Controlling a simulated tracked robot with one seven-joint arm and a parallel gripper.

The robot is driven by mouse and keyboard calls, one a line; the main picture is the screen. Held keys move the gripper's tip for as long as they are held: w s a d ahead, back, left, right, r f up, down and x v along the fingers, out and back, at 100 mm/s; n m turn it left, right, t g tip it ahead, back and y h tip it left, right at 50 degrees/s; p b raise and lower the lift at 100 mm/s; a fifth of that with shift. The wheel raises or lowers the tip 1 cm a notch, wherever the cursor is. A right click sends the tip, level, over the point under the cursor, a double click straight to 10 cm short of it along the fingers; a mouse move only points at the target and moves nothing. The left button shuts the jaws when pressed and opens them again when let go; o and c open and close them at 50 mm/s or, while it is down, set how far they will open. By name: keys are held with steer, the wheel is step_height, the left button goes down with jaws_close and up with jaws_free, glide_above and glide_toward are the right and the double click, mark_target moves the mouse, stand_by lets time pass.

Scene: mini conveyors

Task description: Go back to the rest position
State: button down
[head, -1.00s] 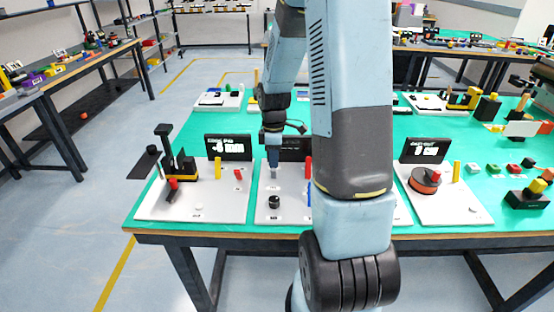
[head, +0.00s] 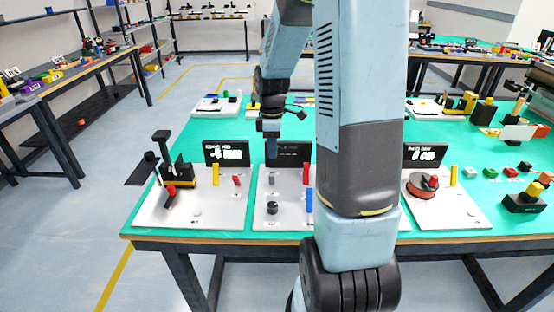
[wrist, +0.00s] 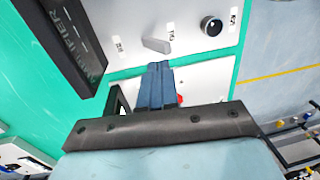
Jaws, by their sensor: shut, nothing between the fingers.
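My gripper (head: 272,148) hangs above the back of the middle white board (head: 264,215), in front of its black display (head: 293,152). In the wrist view its blue fingers (wrist: 155,85) are together with nothing between them. Past the fingertips lie the white board, a grey lever (wrist: 157,45) and a black knob (wrist: 211,26). The fingers appear apart from these. In the head view my arm hides the right part of the middle board.
The left board (head: 215,208) carries a black and yellow device (head: 179,172). The right board (head: 445,212) holds a round orange-red piece (head: 422,184).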

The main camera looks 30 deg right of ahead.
steer(key=s+a+r+m+t, duration=0.1)
steer(key=s+a+r+m, duration=0.15)
steer(key=r, duration=0.25)
steer(key=s+a+r+m+t+h, duration=0.1)
steer(key=s+a+r+m, duration=0.1)
steer(key=s+r, duration=0.3)
steer(key=s+a+r+m+t, duration=0.2)
steer(key=r, duration=0.4)
steer(key=s+r+m+t, duration=0.1)
steer(key=s+r+m, duration=0.1)
steer(key=s, duration=0.3)
steer(key=s+a+r+m+t, duration=0.1)
steer(key=s+r+m, duration=0.2)
steer(key=s, duration=0.3)
steer(key=shift+a+r+m+t, duration=0.15)
steer(key=shift+r+m+t, duration=0.1)
steer(key=shift+m+t, duration=0.25)
steer(key=c, duration=1.8)
jaws_free()
steer(key=shift+c, duration=0.2)
